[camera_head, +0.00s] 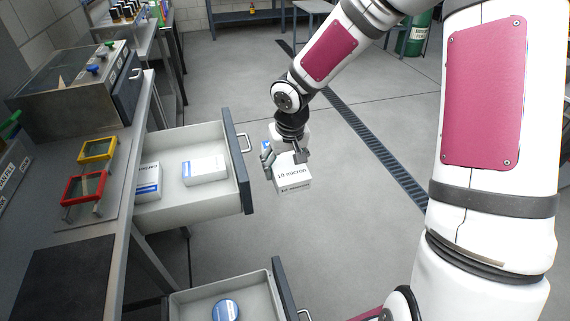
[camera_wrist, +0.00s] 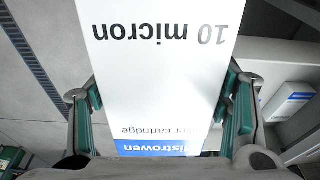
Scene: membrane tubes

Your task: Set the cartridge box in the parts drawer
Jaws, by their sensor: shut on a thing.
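My gripper (camera_head: 284,158) is shut on a white cartridge box (camera_head: 291,180) with "10 micron" printed on it. In the wrist view the box (camera_wrist: 160,60) fills the middle between the two green-padded fingers, and a blue band shows near its lower end. The box hangs in the air just right of an open upper drawer (camera_head: 238,165), outside its dark front. A second open drawer (camera_head: 283,292) is lower down and nearer. I cannot read a label that tells which is the parts drawer.
In the upper drawer lie a white box (camera_head: 205,170) and a white-and-blue box (camera_head: 148,181), with bare floor around them. A round blue-lidded item (camera_head: 225,310) lies in the lower drawer. Yellow (camera_head: 98,150) and red (camera_head: 85,187) frames stand on the bench at left.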

